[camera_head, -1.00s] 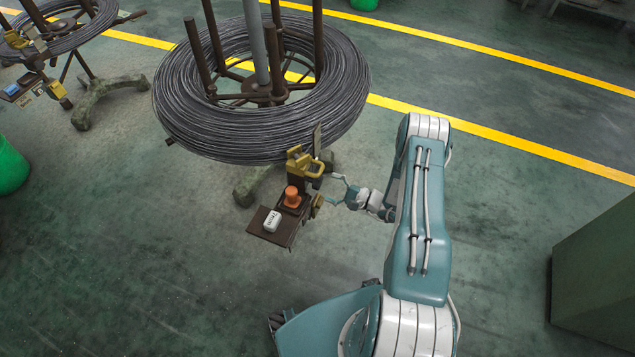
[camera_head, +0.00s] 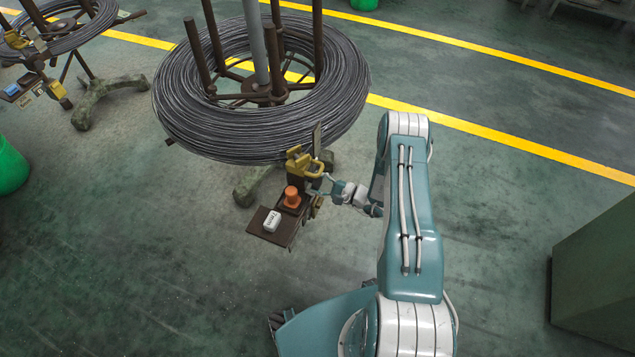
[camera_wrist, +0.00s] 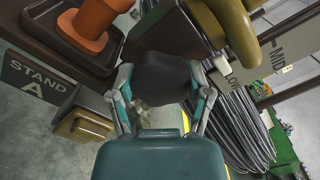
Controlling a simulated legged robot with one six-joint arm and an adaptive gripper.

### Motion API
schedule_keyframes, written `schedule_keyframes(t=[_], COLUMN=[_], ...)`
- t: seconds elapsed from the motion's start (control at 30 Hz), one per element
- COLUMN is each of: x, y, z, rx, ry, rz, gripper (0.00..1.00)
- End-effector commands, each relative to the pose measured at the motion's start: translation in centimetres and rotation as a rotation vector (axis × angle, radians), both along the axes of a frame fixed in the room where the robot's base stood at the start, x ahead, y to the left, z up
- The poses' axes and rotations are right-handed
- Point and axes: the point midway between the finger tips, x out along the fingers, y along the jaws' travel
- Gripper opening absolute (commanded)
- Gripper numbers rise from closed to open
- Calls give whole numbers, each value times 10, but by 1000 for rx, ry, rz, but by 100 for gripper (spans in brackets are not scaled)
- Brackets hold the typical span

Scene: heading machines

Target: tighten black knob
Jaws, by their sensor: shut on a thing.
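The black knob (camera_wrist: 160,78) shows in the wrist view between the two fingers of my gripper (camera_wrist: 162,100). The fingers are closed around it from left and right. In the head view my gripper (camera_head: 322,190) is at the right side of the stand's bracket, and the knob cannot be made out there. The knob sits in front of a brown bracket face (camera_wrist: 155,38) with a yellow handle (camera_wrist: 228,28) at its upper right. How far the knob is screwed in cannot be told.
A "STAND A" sign (camera_wrist: 38,80) and a yellow block (camera_wrist: 82,125) are close at left. A large wire coil (camera_head: 190,110) stands behind.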

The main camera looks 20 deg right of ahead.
Motion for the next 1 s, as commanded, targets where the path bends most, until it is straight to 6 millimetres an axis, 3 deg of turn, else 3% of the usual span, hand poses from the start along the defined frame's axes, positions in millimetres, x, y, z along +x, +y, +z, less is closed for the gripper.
schedule_keyframes(t=[0.43, 1.0], x=[0, 2], y=[1, 0], z=[-1, 0], rx=[89, 432], ry=[105, 495], rz=[3, 3], gripper=[17, 17])
